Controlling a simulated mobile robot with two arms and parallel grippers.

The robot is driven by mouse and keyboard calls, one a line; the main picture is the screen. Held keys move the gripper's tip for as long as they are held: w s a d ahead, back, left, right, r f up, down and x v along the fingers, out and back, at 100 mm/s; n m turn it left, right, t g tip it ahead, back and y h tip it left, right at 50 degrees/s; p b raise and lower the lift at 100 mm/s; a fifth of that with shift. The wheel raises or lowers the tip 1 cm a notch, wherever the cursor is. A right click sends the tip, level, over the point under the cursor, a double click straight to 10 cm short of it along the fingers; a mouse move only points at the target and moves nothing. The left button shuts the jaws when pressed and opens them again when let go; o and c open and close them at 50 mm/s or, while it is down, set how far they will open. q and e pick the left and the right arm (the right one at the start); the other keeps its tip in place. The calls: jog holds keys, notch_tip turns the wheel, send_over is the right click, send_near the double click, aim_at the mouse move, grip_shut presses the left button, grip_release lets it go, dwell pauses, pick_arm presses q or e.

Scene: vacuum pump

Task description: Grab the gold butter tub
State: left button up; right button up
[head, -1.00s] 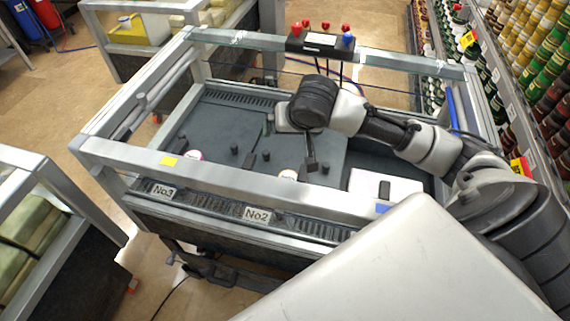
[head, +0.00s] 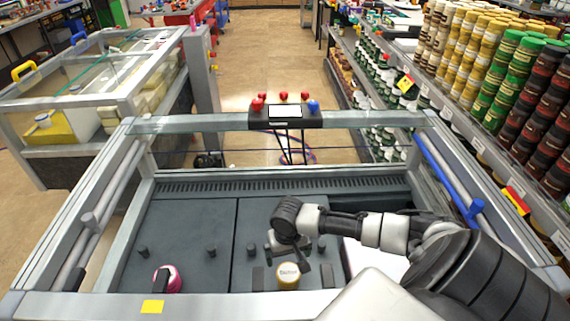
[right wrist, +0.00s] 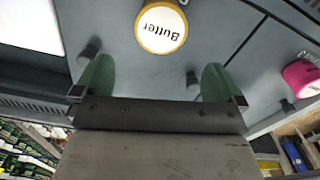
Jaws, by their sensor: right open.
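The gold butter tub (head: 288,274) stands upright on the dark panel inside the metal-framed case, close to its near rail. In the right wrist view, the tub (right wrist: 161,27) has a white lid marked "Butter" and a gold rim. My right gripper (head: 280,263) reaches down into the case by the tub. Its green-padded fingers (right wrist: 157,84) are spread wide with nothing between the pads. The tub lies beyond the fingertips, roughly centred between them, and does not appear to be touched. My left gripper is not in view.
A pink tub (head: 172,279) sits to the left in the case. Small dark pegs (head: 211,250) stand on the panels. A control box (head: 286,115) with red and blue knobs tops the far rail. Shelves of jars (head: 500,80) line the right.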

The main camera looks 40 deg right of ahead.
aim_at(288, 272)
notch_tip(288, 272, down, 3)
jog(key=shift+f, duration=0.15)
jog(key=shift+s+a+f+p, duration=0.15)
jog(key=shift+s+f+p, duration=0.05)
jog(key=shift+f, duration=1.15)
jog(key=shift+s+a+f+p, duration=0.1)
jog(key=shift+s+f+p, duration=0.1)
jog(key=shift+f, duration=1.15)
jog(key=shift+c, duration=0.5)
jog(key=c, duration=1)
jog(key=shift+r, duration=0.1)
